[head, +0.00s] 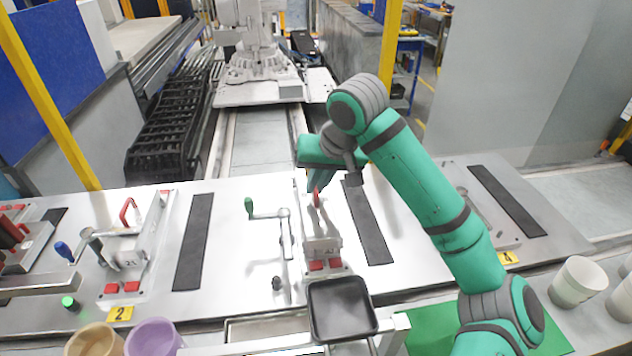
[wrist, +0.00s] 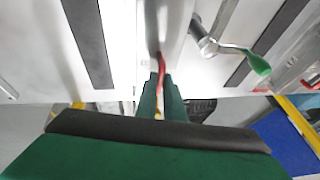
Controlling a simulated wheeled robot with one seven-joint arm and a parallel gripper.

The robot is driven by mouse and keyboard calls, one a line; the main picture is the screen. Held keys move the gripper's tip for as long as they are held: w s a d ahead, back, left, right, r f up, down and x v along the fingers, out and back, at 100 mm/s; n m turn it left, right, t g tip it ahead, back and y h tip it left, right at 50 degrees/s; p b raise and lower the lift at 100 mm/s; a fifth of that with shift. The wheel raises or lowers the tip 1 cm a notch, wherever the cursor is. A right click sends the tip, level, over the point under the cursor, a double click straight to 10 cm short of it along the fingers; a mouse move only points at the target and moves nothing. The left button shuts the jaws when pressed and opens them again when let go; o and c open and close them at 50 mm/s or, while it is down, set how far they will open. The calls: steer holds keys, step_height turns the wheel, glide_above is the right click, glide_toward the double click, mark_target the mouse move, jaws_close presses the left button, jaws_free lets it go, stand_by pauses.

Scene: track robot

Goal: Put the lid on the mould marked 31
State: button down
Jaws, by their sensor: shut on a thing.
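My gripper (head: 316,190) is shut on a red handle (head: 316,198) above the middle station of the long metal table. The handle also shows between my fingers in the wrist view (wrist: 161,70). A pale mould block (head: 322,247) with two red pads in front stands just nearer than the handle. The marking on it is too small to read surely, and I cannot make out a 31. My arm and fingers hide part of the far end of this station, so I cannot tell whether the handle belongs to a lid.
A crank with a green grip (head: 249,207) stands left of the mould. A mould marked 21 (head: 130,260) is at left. Black strips (head: 193,243) lie on the table. A dark tray (head: 341,308) is at the front, with cups (head: 578,282) at right.

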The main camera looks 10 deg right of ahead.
steer(key=c, duration=1.8)
jaws_free()
